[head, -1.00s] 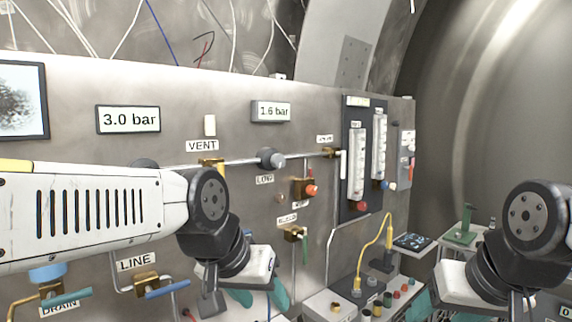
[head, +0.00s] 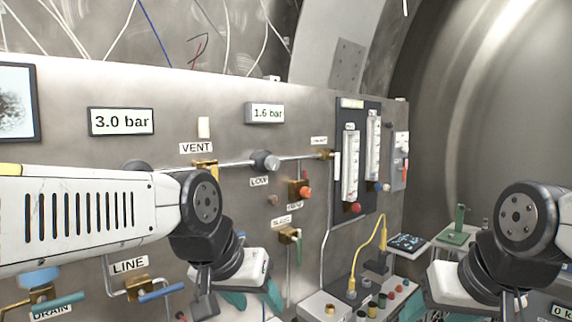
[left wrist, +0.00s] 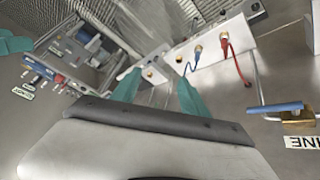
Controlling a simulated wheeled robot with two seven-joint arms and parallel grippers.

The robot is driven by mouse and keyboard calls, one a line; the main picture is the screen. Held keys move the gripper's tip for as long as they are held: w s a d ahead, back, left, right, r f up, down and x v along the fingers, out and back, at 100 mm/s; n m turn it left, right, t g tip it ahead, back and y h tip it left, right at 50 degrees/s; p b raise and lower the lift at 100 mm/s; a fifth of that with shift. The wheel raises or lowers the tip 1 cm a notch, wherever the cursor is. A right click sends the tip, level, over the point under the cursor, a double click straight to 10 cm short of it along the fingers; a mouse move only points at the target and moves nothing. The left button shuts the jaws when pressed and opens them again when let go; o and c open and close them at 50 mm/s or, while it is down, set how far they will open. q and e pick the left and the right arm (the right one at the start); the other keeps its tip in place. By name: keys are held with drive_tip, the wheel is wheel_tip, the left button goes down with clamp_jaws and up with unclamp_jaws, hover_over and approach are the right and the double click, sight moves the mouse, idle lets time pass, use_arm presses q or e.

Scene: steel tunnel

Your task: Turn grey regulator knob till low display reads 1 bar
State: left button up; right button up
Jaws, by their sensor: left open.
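The grey regulator knob (head: 265,160) sits on the pipe on the steel panel, above the LOW label (head: 259,182). The low display (head: 265,112) above it reads 1.6 bar. My left gripper (head: 253,303) is open and empty, below the knob and well apart from it. Its two teal fingers also show spread in the left wrist view (left wrist: 158,76), with nothing between them. My right gripper (head: 412,306) is low at the right; only part of a teal finger shows, and its opening is hidden.
Another display (head: 121,121) reads 3.0 bar. A brass VENT valve (head: 204,168), an orange knob (head: 305,192) and a green-handled valve (head: 290,236) are near the grey knob. A flowmeter board (head: 347,203) stands to its right. A yellow cable (head: 381,237) rises over the bench at lower right.

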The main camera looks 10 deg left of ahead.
idle(0.4)
use_arm(q)
drive_tip(key=shift+o, duration=0.8)
drive_tip(key=w+a+r+m+g+y, duration=0.1)
drive_tip(key=w+a+r+m+y, duration=0.1)
drive_tip(key=w+a+m+y, duration=0.35)
drive_tip(key=w+a+r+m+g+y, duration=0.1)
drive_tip(key=w+a+r+m+y, duration=0.15)
drive_tip(key=w+m, duration=0.5)
drive_tip(key=m+t+y, duration=0.7)
drive_tip(key=m+y, duration=0.1)
drive_tip(key=m, duration=0.6)
approach(275, 164)
drive_tip(key=x, duration=0.8)
drive_tip(key=shift+w+a, duration=0.25)
